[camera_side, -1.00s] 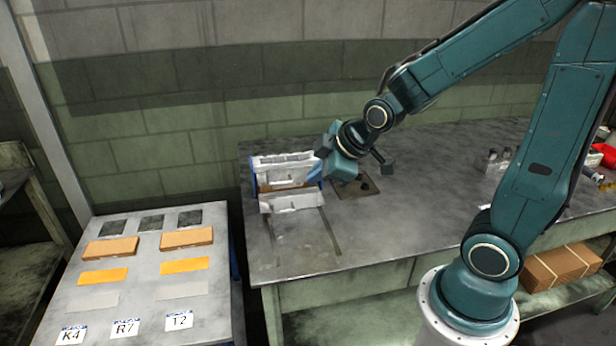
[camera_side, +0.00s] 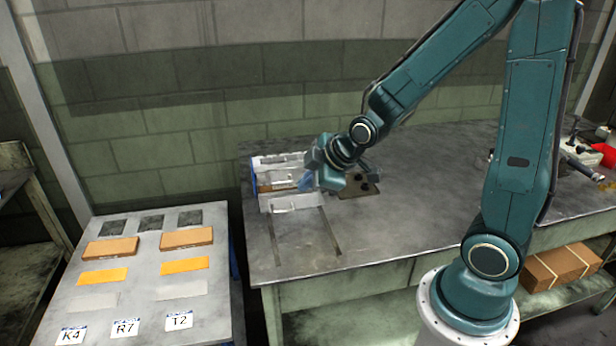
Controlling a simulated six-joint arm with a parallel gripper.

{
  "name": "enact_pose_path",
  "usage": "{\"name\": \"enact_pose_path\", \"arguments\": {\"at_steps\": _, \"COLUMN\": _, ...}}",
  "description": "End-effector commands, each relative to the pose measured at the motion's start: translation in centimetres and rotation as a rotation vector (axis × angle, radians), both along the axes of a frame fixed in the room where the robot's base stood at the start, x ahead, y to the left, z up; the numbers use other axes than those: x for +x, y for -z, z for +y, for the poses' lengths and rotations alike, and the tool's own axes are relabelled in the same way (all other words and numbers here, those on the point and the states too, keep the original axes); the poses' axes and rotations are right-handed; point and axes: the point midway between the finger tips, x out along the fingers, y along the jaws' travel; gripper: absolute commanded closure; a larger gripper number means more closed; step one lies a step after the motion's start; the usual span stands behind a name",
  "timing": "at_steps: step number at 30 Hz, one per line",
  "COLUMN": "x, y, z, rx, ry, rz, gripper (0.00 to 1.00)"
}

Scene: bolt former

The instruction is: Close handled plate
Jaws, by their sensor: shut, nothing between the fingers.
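The bolt former (camera_side: 292,202) sits at the left end of the grey workbench. It has pale metal plates at front and back, with a brown strip (camera_side: 275,179) between them and a blue edge on its left side. I cannot tell for certain which plate is the handled one, and no handle is clear at this size. My gripper (camera_side: 304,182) is shut and empty, with its bluish fingers at the right end of the former, pointing left and down. The fingers cover part of that end. I cannot tell whether they touch it.
A brown base plate with dark knobs (camera_side: 368,185) lies right of the former, partly behind my gripper. Two slots run in the bench (camera_side: 310,245) in front of the former. A side table (camera_side: 140,255) holds brown blocks, orange and grey strips and labels. The bench middle is clear.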

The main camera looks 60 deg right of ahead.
Motion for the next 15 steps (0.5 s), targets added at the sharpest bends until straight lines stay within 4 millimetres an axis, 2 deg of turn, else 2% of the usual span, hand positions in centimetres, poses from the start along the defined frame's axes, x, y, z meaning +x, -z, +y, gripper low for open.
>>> {"name": "enact_pose_path", "arguments": {"at_steps": 15, "x": 2.9, "y": 3.5, "z": -0.2, "rx": 0.001, "ry": 0.000, "rz": 0.002, "gripper": 1.00}}
